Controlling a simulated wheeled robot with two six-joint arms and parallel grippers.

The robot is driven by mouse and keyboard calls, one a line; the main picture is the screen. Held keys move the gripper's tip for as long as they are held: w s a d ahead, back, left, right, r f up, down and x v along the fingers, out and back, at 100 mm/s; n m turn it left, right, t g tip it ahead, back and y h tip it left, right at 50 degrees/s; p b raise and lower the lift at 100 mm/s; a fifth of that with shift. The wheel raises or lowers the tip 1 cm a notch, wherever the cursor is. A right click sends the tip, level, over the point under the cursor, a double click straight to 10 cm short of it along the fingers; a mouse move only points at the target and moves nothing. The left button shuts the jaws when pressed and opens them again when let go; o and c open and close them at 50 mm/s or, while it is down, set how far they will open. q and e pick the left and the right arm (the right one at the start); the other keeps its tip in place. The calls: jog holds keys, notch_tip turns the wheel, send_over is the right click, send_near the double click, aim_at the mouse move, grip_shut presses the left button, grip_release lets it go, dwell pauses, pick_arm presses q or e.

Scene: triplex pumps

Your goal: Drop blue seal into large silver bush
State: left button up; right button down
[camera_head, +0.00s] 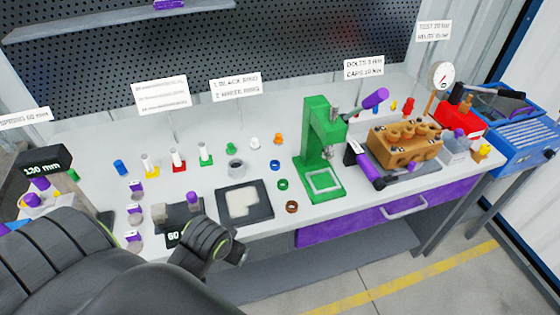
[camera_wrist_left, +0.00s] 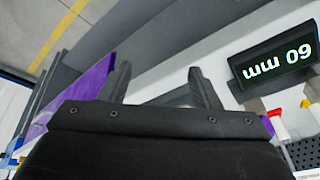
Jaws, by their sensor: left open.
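The blue seal (camera_head: 275,165) is a small blue ring lying on the white workbench. The large silver bush (camera_head: 236,170) is a short grey-silver cylinder with an open top, standing to the left of the seal. My left gripper (camera_head: 240,254) is at the bench's front edge, below and in front of both. In the left wrist view its two fingers (camera_wrist_left: 162,84) are spread apart with nothing between them. Neither the seal nor the bush shows in that view. My right gripper is out of sight.
A black tray (camera_head: 262,208) and a black "60 mm" block (camera_head: 173,239) are near my left gripper. A green press (camera_head: 313,150) stands to the right. A green ring (camera_head: 283,184) and a brown ring (camera_head: 292,207) lie on the bench. Several small coloured parts stand behind.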

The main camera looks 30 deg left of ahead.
pick_arm(q)
jog(key=w+r, duration=0.1)
jog(key=w, duration=0.3)
jog(key=w+a+r+n, duration=0.1)
jog(key=w, duration=0.4)
jog(key=w+r+n, duration=0.1)
jog(key=w+r, duration=0.1)
jog(key=w, duration=0.2)
jog(key=shift+w+a, duration=0.35)
jog(key=shift+w, duration=0.05)
jog(key=w+a+r+n+y, duration=0.1)
jog(key=w+a+r+n, duration=0.15)
jog(key=w+r, duration=0.9)
jog(key=n+b, duration=0.1)
send_near(275, 163)
jog(key=x, duration=0.8)
jog(key=shift+f, duration=0.1)
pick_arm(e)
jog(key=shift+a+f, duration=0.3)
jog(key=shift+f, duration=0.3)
pick_arm(q)
jog(key=shift+c, duration=0.5)
jog(key=c, duration=1)
